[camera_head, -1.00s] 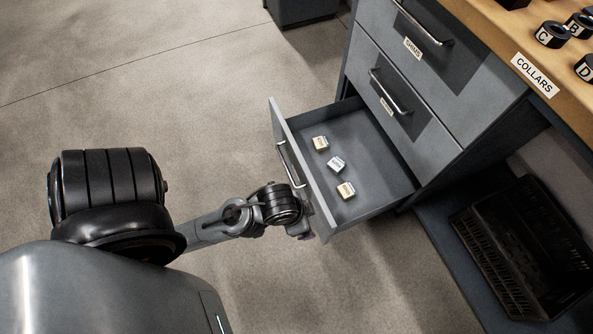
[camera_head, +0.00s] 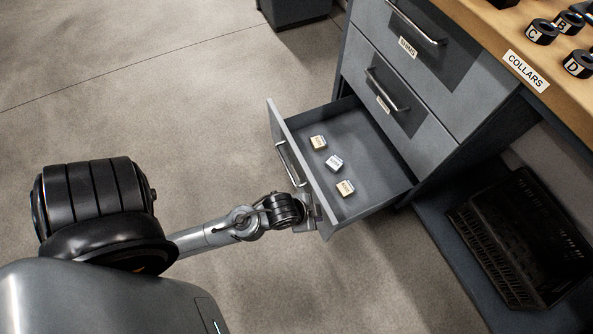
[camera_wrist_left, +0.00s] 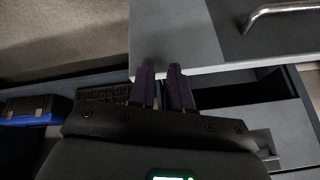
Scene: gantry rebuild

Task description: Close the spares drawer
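The spares drawer (camera_head: 369,201) hangs open as the lowest drawer of the grey cabinet, in the head view; its own label is not visible. My left gripper (camera_head: 311,222) is at the near end of that front panel, mostly hidden behind the wrist. In the left wrist view its two dark fingers (camera_wrist_left: 161,75) stand slightly apart, overlapping a grey panel's pale edge; contact is unclear.
Two shut drawers with handles, the upper labelled SHIMS (camera_head: 407,47), sit above. A wooden top (camera_head: 478,18) carries a COLLARS label and several black collars. A black crate (camera_head: 520,240) stands on the lower shelf. A blue-and-black case (camera_wrist_left: 38,110) shows in the wrist view. Floor left of the drawer is clear.

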